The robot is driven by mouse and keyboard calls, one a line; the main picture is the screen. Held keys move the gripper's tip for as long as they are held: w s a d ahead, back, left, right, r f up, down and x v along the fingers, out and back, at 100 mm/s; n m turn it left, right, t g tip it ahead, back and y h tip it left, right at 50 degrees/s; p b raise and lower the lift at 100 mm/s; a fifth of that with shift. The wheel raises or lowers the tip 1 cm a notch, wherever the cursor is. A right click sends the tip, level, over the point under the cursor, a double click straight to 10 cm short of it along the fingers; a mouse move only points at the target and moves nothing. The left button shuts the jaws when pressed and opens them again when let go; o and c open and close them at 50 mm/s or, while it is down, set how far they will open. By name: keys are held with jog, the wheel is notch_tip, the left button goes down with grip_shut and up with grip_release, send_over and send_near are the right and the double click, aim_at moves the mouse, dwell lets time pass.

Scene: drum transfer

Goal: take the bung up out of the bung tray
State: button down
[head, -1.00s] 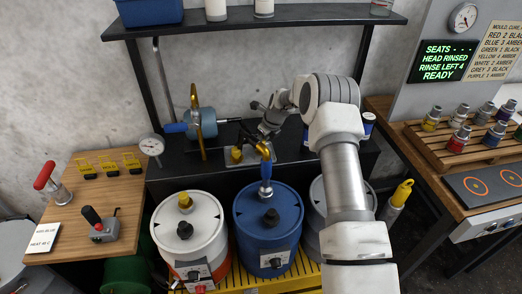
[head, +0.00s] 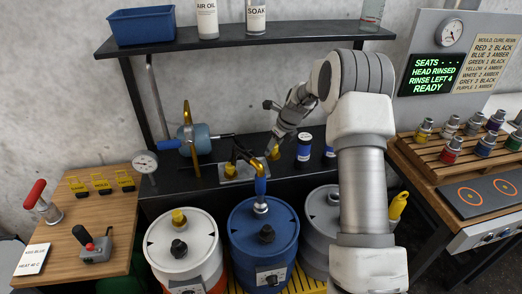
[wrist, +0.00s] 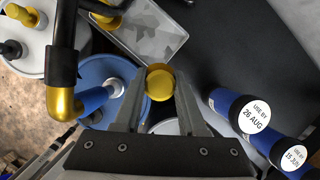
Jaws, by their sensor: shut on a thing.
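My gripper (head: 277,146) is shut on a brass-yellow bung (wrist: 160,83), held between the fingertips in the wrist view. The held bung also shows small under my gripper in the head view (head: 274,154). The grey metal bung tray (wrist: 152,42) lies just beyond the bung in the wrist view. In the head view the tray (head: 228,179) is on the dark bench, left of my gripper. Another yellow bung (head: 229,169) sits in it. The held bung looks clear of the tray, but its height is hard to judge.
A blue drum (head: 262,245) with a brass-spouted pump (head: 260,186) stands before the bench; the spout rises close to my gripper. A white drum (head: 183,255) and a grey drum (head: 317,215) flank it. Two labelled dark blue cylinders (wrist: 245,112) stand right of my gripper.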

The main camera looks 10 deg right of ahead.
aim_at(278, 154)
jog(key=d+p+v, duration=0.1)
jog(key=p+v, duration=0.1)
jog(key=v, duration=0.4)
jog(key=shift+s+d, duration=0.2)
jog(key=shift+s, duration=0.25)
